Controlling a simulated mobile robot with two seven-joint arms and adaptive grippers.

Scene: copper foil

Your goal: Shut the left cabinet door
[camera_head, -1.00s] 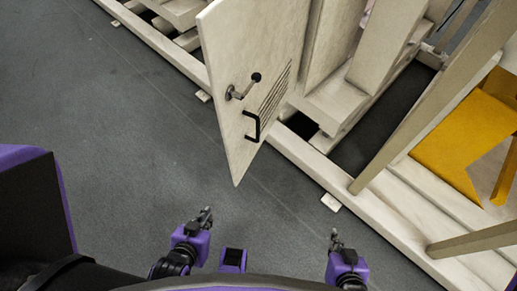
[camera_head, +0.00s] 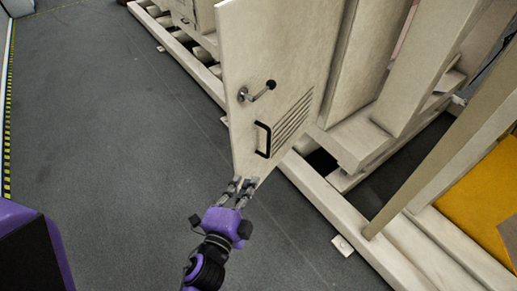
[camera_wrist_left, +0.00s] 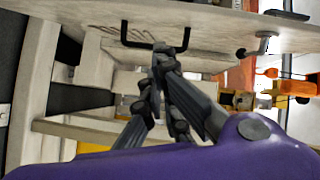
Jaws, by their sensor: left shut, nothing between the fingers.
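The cabinet door (camera_head: 290,55) is a pale beige panel standing open. It carries a black U-shaped handle (camera_head: 262,140), a lever with a black knob (camera_head: 258,91) and a row of vent slots. My left gripper (camera_head: 241,181) is at the door's lower corner, below the handle, with its fingers shut and empty. In the left wrist view the door (camera_wrist_left: 210,22) spans the top, and the shut fingertips (camera_wrist_left: 163,55) appear close to the handle (camera_wrist_left: 156,46). I cannot tell whether they touch the door. My right gripper is out of view.
The cabinet's pale base beam (camera_head: 330,205) runs diagonally right of the door. Pale slanted posts (camera_head: 445,130) and a yellow panel (camera_head: 485,205) stand at the right. The grey floor (camera_head: 110,130) left of the door is clear.

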